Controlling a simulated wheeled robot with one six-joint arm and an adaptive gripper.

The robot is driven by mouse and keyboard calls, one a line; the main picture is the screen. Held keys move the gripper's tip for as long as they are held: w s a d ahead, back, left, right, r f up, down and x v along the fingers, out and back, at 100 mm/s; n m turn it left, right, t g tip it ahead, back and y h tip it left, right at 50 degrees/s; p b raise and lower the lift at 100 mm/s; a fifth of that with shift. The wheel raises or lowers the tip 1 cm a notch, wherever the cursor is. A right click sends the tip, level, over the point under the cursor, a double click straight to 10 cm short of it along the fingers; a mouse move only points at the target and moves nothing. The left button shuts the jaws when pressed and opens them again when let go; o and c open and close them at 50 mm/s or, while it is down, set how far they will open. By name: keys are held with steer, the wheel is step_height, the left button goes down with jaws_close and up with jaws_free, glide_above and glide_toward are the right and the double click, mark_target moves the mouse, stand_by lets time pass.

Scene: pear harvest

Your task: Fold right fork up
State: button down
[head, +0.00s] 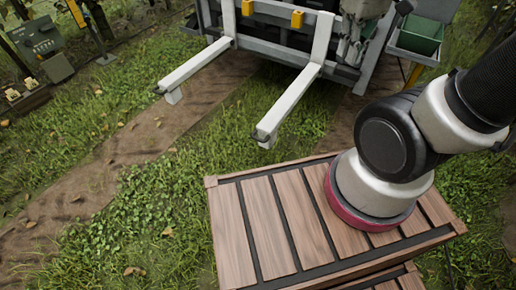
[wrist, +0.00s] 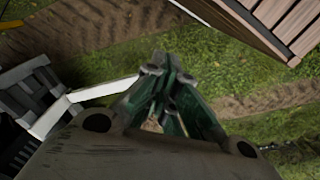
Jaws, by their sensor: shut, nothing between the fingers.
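The right fork (head: 298,95) is a long pale bar folded down. It juts out from the grey carriage (head: 285,50) above the grass, its dark tip close to the wooden deck. The left fork (head: 195,67) juts out the same way. In the wrist view a pale fork (wrist: 105,88), seemingly the right one, runs from the carriage behind my gripper (wrist: 157,68). Its far part is hidden. My gripper's green fingers are closed together with nothing between them. I cannot tell whether they touch the fork. In the head view a grey shape by the carriage seems to be my gripper (head: 354,38).
A slatted wooden deck (head: 258,225) lies in front, below my arm; it also shows in the wrist view (wrist: 285,20). A green bin (head: 420,35) stands right of the carriage. A control box (head: 37,37) is at far left. Grass and dirt tracks are open.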

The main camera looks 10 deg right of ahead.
steer(key=w+a+f+n+h, duration=0.4)
steer(key=f+n, duration=0.1)
steer(key=f, duration=0.7)
steer(key=w+a+f+n+g+h, duration=0.1)
steer(key=w+a+f+n+h, duration=0.3)
steer(key=f, duration=0.7)
steer(key=w+a+f+n+h, duration=0.3)
steer(key=w+f+n+h, duration=0.15)
steer(key=f, duration=0.75)
steer(key=a+f+n+t+y, duration=0.1)
steer(key=a+f+n+t, duration=0.3)
steer(key=f, duration=0.7)
steer(key=d+f+n+t, duration=0.1)
steer(key=f+n+t, duration=0.2)
steer(key=f+n, duration=0.55)
steer(key=w+a+f+m+t+y, duration=0.1)
steer(key=w+a+f+t+y, duration=0.15)
steer(key=w+a+f, duration=0.35)
steer(key=w+d, duration=0.5)
steer(key=shift+w+d+y, duration=0.2)
steer(key=shift+y, duration=0.1)
steer(key=shift+r+g, duration=0.15)
steer(key=shift+g, duration=0.1)
